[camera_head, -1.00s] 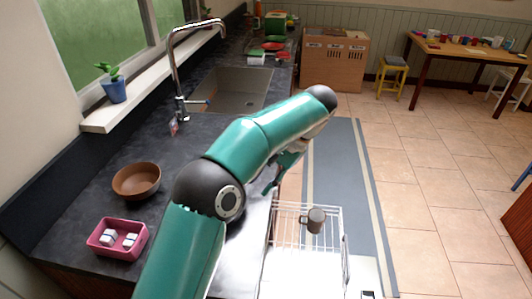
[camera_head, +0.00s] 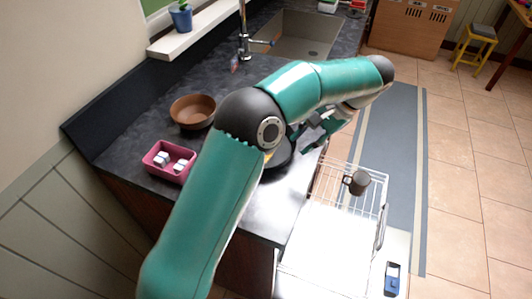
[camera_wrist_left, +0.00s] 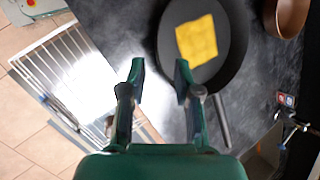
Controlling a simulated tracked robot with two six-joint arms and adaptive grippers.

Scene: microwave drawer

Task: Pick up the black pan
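The black pan (camera_wrist_left: 232,58) lies on the dark counter with a flat yellow piece (camera_wrist_left: 196,40) in it. Its handle points down in the left wrist view. In the head view the pan (camera_head: 283,155) is mostly hidden behind my left arm. My left gripper (camera_wrist_left: 159,68) is open and empty, its fingers apart. In the wrist view its fingertips appear beside the pan's left rim, with the right finger overlapping the pan's edge; I cannot tell its height above the counter. In the head view the left gripper (camera_head: 318,128) is partly hidden by its own arm. My right gripper is not in view.
A brown bowl (camera_head: 193,111) and a pink tray (camera_head: 158,171) with white blocks sit on the counter. The sink (camera_head: 305,35) and faucet (camera_head: 243,30) are farther back.

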